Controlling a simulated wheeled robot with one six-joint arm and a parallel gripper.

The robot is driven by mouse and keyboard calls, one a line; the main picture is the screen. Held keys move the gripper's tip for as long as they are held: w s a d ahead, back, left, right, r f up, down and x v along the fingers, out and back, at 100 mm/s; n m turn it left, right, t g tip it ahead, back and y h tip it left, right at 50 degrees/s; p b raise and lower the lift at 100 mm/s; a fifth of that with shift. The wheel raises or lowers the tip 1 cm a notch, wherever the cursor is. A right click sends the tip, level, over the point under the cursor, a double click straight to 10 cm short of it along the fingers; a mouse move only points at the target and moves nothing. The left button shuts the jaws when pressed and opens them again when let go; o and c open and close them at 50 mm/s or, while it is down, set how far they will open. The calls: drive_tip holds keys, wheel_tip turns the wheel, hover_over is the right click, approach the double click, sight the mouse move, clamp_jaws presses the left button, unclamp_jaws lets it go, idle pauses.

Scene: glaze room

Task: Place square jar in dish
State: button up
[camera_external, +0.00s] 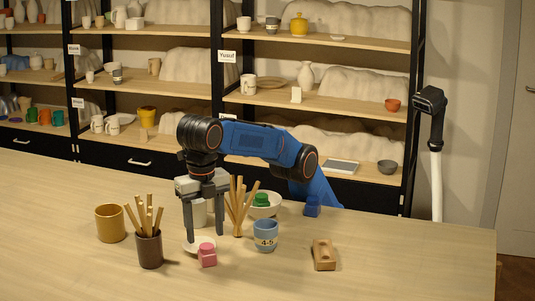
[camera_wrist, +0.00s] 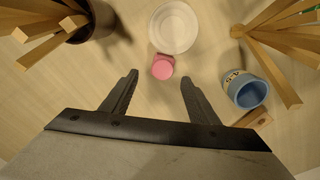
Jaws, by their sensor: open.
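A small pink jar with a squarish body and a round lid (camera_external: 208,259) stands upright on the table, just in front of a small white dish (camera_external: 190,248). In the wrist view the pink jar (camera_wrist: 162,68) is close to the near rim of the dish (camera_wrist: 174,27), and the dish looks empty. My gripper (camera_external: 205,237) points down, open and empty. In the wrist view the pink jar appears just beyond the gap between my fingertips (camera_wrist: 160,79). A blue jar (camera_external: 312,206) stands farther back, and a green jar (camera_external: 262,199) sits in a white bowl (camera_external: 266,211).
A brown cup of sticks (camera_external: 150,250) and mustard mug (camera_external: 110,223) stand left. A blue cup (camera_external: 265,237) stands right of the dish, with upright sticks (camera_external: 238,208) behind it. A wooden block (camera_external: 323,255) lies farther right. The front right table is clear.

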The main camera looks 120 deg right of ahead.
sight(207, 246)
drive_tip(key=m, duration=0.3)
drive_tip(key=shift+m, duration=0.4)
drive_tip(key=m, duration=0.5)
drive_tip(key=shift+d+r, duration=0.1)
drive_tip(key=shift+r, duration=0.05)
drive_tip(key=m, duration=0.5)
drive_tip(key=shift+m, duration=0.4)
drive_tip(key=m, duration=0.3)
drive_tip(key=shift+r+m, duration=0.1)
drive_tip(key=shift+m, duration=0.2)
drive_tip(key=m, duration=0.3)
drive_tip(key=shift+s+d+m, duration=0.1)
drive_tip(key=shift+m, duration=0.2)
drive_tip(key=m, duration=0.5)
drive_tip(key=shift+r, duration=0.1)
drive_tip(key=m, duration=0.5)
drive_tip(key=shift+r+m, duration=0.1)
drive_tip(key=shift+m, duration=0.3)
drive_tip(key=m, duration=0.4)
drive_tip(key=shift+d+m, duration=0.1)
drive_tip(key=shift+m, duration=0.2)
drive_tip(key=shift+f, duration=3.75)
